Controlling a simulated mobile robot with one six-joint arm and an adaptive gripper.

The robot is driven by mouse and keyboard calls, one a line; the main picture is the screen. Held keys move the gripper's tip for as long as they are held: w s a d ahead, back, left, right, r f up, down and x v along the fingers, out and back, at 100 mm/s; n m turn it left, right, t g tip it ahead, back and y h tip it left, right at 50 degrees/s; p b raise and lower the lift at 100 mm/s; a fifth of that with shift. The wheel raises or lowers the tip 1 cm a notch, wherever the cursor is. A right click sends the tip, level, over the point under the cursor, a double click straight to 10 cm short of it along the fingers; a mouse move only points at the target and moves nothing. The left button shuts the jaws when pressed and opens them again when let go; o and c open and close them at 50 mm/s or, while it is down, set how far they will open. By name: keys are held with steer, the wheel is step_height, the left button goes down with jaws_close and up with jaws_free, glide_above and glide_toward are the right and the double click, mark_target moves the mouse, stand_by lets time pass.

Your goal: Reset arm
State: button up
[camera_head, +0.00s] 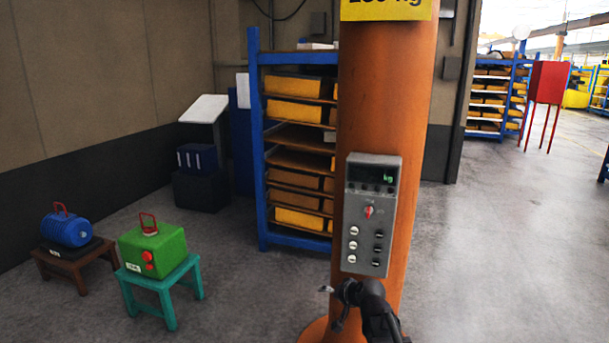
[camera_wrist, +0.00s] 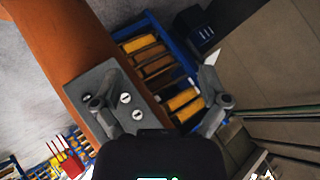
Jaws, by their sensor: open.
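My gripper (camera_head: 338,292) shows dark at the bottom of the head view, in front of the orange column (camera_head: 385,100) and just below the grey control box (camera_head: 352,225). The box has a small green-lit display, a red knob and several pale and dark buttons. In the wrist view my gripper (camera_wrist: 158,102) has its two fingers spread wide with nothing between them. The left finger overlaps the control box (camera_wrist: 125,85), whose pale buttons show beside it. I cannot tell whether the finger touches it.
A blue rack (camera_head: 256,150) with yellow-fronted bins stands behind the column. At left, a green box (camera_head: 165,252) sits on a teal stool and a blue ribbed casting (camera_head: 68,230) on a brown stool. A red panel on legs (camera_head: 549,82) stands at right. The right floor is clear.

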steer(key=s+d+f+g+h, duration=0.2)
steer(key=s+d+g, duration=0.1)
steer(key=s, duration=0.3)
steer(key=s+d+f+n+g+h, duration=0.1)
steer(key=s+d+f+g, duration=0.1)
steer(key=s, duration=0.5)
steer(key=s+d+f+n+g+h, duration=0.1)
steer(key=s+d+f+g+h, duration=0.1)
steer(key=s, duration=0.5)
steer(key=shift+d+f+g+h, duration=0.3)
steer(key=shift+d+f+g, duration=0.25)
steer(key=shift+d+g, duration=0.4)
steer(key=shift+w, duration=0.1)
